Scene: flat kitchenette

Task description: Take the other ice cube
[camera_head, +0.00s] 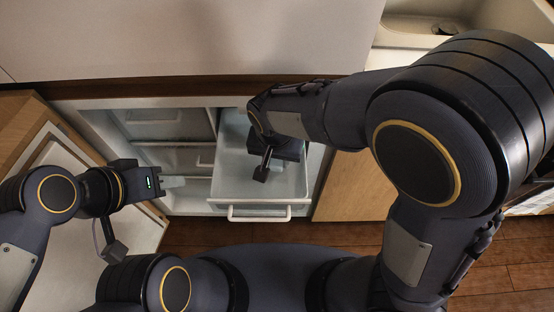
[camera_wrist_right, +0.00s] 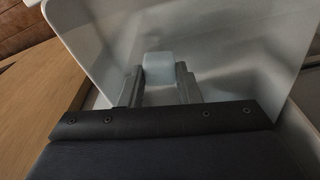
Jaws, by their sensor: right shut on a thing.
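A pale, translucent ice cube (camera_wrist_right: 158,68) sits between the fingers of my right gripper (camera_wrist_right: 159,84) in the right wrist view. The gripper is shut on it, inside or just above the open white freezer drawer (camera_head: 232,186). In the head view my right wrist hides the cube and the fingertips. The drawer's pale wall and bottom also show around the fingers in the right wrist view (camera_wrist_right: 225,60). My left gripper (camera_head: 174,181) is left of the drawer, in front of the freezer opening. Its jaw state is unclear. No other ice cube is visible.
The drawer's front handle (camera_head: 258,214) faces me. Freezer shelves (camera_head: 165,128) lie to the left of the drawer. The open fridge door (camera_head: 70,160) stands at far left. A wooden cabinet front (camera_head: 350,190) is at right, with a sink (camera_head: 405,27) at upper right.

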